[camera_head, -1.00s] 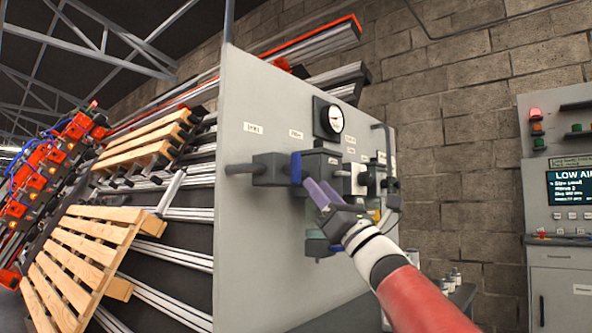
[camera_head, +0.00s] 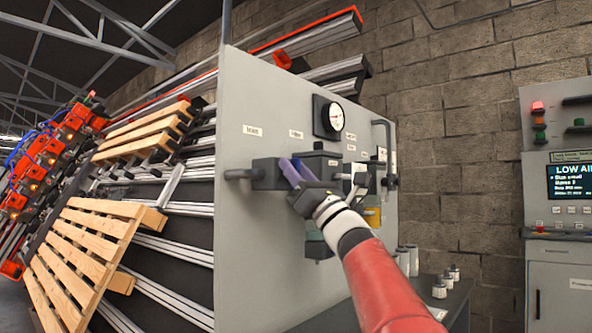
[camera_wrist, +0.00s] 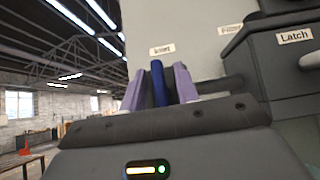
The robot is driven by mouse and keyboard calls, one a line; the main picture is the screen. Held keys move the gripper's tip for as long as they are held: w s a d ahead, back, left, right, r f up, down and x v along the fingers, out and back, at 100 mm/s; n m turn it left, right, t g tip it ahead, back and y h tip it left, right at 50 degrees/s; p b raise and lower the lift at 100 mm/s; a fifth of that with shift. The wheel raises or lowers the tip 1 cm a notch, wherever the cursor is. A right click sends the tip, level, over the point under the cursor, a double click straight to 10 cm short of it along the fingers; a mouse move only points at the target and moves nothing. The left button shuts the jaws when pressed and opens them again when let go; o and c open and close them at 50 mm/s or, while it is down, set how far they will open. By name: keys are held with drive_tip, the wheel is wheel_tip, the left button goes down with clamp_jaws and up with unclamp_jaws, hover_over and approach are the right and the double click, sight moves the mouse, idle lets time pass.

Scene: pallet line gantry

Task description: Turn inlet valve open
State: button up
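The inlet valve (camera_head: 268,173) is a dark block on the grey panel, below the "Inlet" label (camera_head: 252,131), with a pipe stub on its left. Its blue handle (camera_wrist: 158,84) stands upright in the wrist view. My gripper (camera_head: 291,169) is at the valve, with its two purple fingers on either side of the handle. In the wrist view, my gripper (camera_wrist: 159,84) shows narrow gaps between handle and fingers, so it looks open around the handle. In the head view the fingers mostly hide the handle.
A pressure gauge (camera_head: 335,117) and a filter block (camera_head: 318,165) sit right of the valve. A latch housing (camera_wrist: 290,65) is close on the right in the wrist view. A bench (camera_head: 440,300) with small canisters stands below. Pallets (camera_head: 88,245) lie left of the panel.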

clamp_jaws()
